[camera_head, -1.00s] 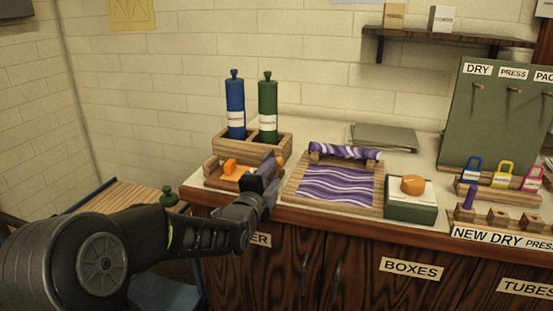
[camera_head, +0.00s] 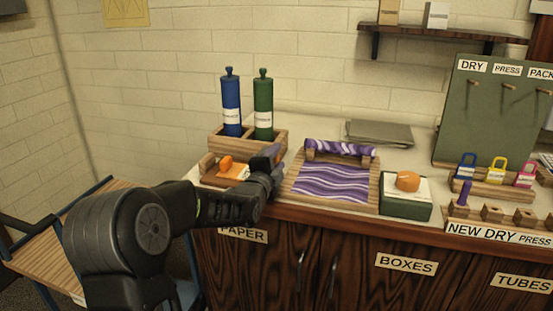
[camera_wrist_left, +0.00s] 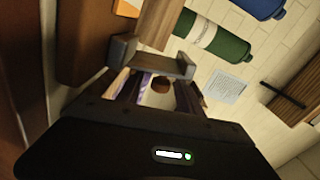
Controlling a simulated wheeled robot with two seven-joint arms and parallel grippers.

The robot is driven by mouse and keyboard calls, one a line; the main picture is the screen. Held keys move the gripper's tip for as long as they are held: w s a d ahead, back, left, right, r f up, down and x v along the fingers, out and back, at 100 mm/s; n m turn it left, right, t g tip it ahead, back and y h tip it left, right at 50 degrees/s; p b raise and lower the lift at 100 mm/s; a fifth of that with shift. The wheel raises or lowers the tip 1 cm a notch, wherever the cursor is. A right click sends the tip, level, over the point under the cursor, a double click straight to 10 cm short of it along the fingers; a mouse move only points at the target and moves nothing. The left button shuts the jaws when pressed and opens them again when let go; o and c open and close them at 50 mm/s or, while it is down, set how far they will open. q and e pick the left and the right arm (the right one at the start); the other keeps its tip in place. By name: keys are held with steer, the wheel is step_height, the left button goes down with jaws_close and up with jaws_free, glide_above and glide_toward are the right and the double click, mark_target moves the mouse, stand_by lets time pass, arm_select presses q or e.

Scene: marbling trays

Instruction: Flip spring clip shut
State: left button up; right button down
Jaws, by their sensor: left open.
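An orange piece (camera_head: 226,163), which may be the spring clip, sits upright on a small wooden tray (camera_head: 208,180) at the left end of the counter. An orange and white sheet (camera_head: 236,173) lies beside it in that tray. My left gripper (camera_head: 271,155) is at the tray's right side, in front of the wooden bottle holder. It is open, with nothing clearly held, and it hides the tray's right end. In the left wrist view the gripper's fingers (camera_wrist_left: 150,62) stand apart, with wood and purple-white pattern behind them. My right gripper is out of view.
A blue bottle (camera_head: 231,105) and a green bottle (camera_head: 263,105) stand in the holder (camera_head: 225,142) behind. A purple marbled tray (camera_head: 332,184) lies just right of my gripper. A green box (camera_head: 405,208) with an orange knob stands further right. Pale wall behind.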

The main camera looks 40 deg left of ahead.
arm_select(q)
steer(key=shift+c, duration=0.2)
jaws_close()
